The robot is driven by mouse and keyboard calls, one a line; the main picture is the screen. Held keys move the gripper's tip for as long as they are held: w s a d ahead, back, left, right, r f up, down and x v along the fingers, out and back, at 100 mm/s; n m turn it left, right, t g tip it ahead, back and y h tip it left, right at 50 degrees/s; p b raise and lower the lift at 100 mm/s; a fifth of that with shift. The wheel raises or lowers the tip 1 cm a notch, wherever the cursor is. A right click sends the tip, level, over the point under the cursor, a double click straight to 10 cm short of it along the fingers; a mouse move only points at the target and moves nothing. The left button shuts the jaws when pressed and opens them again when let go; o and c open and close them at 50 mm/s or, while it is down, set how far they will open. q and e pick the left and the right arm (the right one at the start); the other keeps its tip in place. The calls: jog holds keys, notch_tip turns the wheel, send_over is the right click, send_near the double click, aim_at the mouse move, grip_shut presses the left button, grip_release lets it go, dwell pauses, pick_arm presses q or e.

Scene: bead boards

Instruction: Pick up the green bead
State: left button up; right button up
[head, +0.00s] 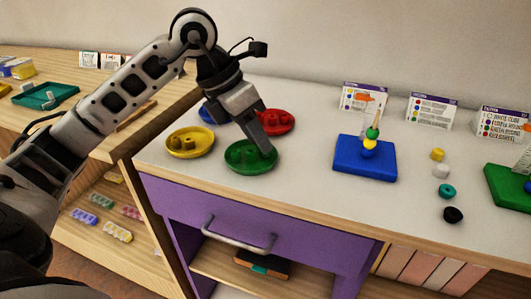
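A round green dish (245,166) stands on the white top of the purple cabinet, with small green shapes inside that look like beads (238,154). My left gripper (267,149) points down into the right side of this dish. Its fingers hide part of the inside, and I cannot tell whether they are apart or hold anything. A blue board (360,170) to the right carries a peg with stacked beads. A green bead (373,133) is on that stack, above a yellow and a blue one. My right gripper is not in view.
A yellow dish (190,145), a red dish (289,122) and a partly hidden blue dish (206,115) surround the green dish. Loose yellow, white, teal and black beads (452,215) lie right of the blue board. A green board (510,187) and several cards (432,111) stand farther right and behind.

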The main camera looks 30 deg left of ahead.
pick_arm(q)
jog(key=shift+x, duration=1)
grip_shut()
jog(key=shift+r, duration=0.1)
